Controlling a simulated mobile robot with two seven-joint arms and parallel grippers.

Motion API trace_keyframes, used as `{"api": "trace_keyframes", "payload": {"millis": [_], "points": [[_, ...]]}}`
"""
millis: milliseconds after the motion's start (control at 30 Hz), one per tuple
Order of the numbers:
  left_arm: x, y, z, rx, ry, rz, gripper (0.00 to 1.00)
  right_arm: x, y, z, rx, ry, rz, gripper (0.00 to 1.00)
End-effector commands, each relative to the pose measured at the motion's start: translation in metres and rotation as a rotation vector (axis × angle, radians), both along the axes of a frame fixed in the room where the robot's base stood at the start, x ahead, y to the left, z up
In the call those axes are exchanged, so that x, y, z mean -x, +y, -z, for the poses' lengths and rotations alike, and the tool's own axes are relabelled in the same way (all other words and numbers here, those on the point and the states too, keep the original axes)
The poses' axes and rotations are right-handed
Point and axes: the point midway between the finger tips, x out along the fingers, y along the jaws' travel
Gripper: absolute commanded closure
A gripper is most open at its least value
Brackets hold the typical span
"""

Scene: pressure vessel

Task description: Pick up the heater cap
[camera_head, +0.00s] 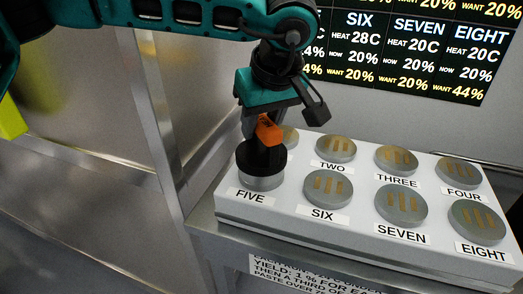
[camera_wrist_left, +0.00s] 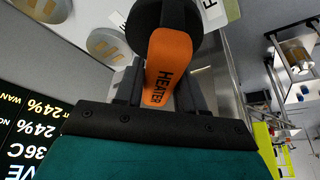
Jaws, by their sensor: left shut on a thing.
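The heater cap (camera_head: 264,160) is a black round cap with an orange handle. It is over the grey disc at FIVE (camera_head: 260,182), at the front left of the white block; I cannot tell whether it touches the disc. In the left wrist view the orange handle of the heater cap (camera_wrist_left: 170,62) reads HEATER and sits between the fingers. My left gripper (camera_head: 264,128) is shut on this handle from above. The disc at FIVE is partly hidden by the cap. My right gripper is not in view.
The white block (camera_head: 360,235) bears two rows of grey discs, with labels such as TWO (camera_head: 332,167), SIX (camera_head: 322,215) and EIGHT (camera_head: 483,252). A black display (camera_head: 400,50) hangs behind it. Metal panels (camera_head: 90,90) stand to the left. A printed sheet (camera_head: 300,275) is below the block's front.

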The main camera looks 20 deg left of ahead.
Motion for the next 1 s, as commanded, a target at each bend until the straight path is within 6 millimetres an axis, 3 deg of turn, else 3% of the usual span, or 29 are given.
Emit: {"api": "trace_keyframes", "payload": {"millis": [233,1000], "points": [[0.0001,0.0002,0.0001,-0.001,0.001,0.0,1.0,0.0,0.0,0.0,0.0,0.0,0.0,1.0],[0.0002,0.0002,0.0001,-0.001,0.001,0.0,1.0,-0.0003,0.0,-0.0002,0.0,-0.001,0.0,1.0]]}}
